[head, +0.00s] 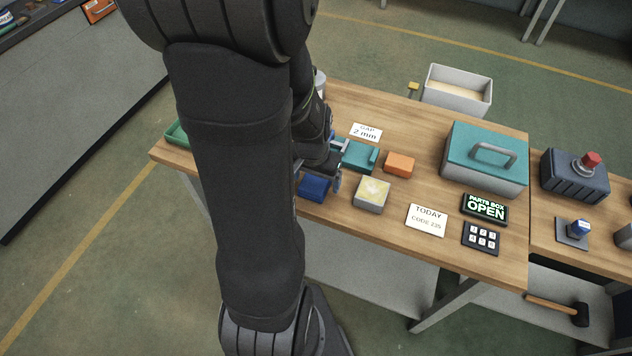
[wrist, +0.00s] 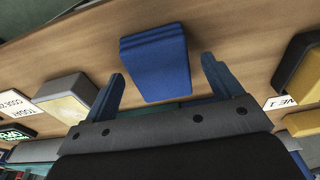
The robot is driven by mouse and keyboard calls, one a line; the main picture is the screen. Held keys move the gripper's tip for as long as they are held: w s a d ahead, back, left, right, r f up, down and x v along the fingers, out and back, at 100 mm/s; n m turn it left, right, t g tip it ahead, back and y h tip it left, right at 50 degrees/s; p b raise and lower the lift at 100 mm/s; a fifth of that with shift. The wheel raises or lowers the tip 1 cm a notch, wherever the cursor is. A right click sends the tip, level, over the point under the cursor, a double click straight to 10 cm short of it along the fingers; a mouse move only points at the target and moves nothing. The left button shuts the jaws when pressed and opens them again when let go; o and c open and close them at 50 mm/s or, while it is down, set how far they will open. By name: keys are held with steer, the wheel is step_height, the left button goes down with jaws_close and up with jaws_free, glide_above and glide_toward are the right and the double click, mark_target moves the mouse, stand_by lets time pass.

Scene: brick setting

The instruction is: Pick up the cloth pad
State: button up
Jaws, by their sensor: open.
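The cloth pad looks like a blue folded stack with layered edges. In the wrist view the cloth pad (wrist: 157,62) lies on the wooden table ahead of my gripper (wrist: 162,68), in the gap between its two blue fingers. In the head view the cloth pad (head: 314,187) shows at the table's front edge, partly hidden by my arm. My gripper is open, with nothing held. I cannot tell how far the fingertips are above the pad.
A grey block with a yellow top (head: 371,194) stands right of the pad, with a teal piece (head: 359,156) and an orange block (head: 399,165) behind. A teal-lidded parts box (head: 486,160), sign (head: 485,208) and keypad (head: 481,237) stand farther right. A green tray (head: 177,134) is left.

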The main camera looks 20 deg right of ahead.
mark_target(317, 178)
steer(key=c, duration=1.1)
steer(key=shift+r, duration=0.1)
steer(key=shift+r, duration=0.4)
step_height(317, 178, up, 4)
steer(key=shift+f, duration=0.1)
steer(key=s+d+r, duration=0.1)
steer(key=s+r, duration=0.1)
steer(key=s, duration=0.1)
steer(key=s+d+r, duration=0.2)
steer(key=s, duration=0.2)
steer(key=s+d+r, duration=0.2)
steer(key=s, duration=0.1)
steer(key=shift+s+d+r, duration=0.15)
steer(key=shift+s+r, duration=0.05)
steer(key=shift+r, duration=0.15)
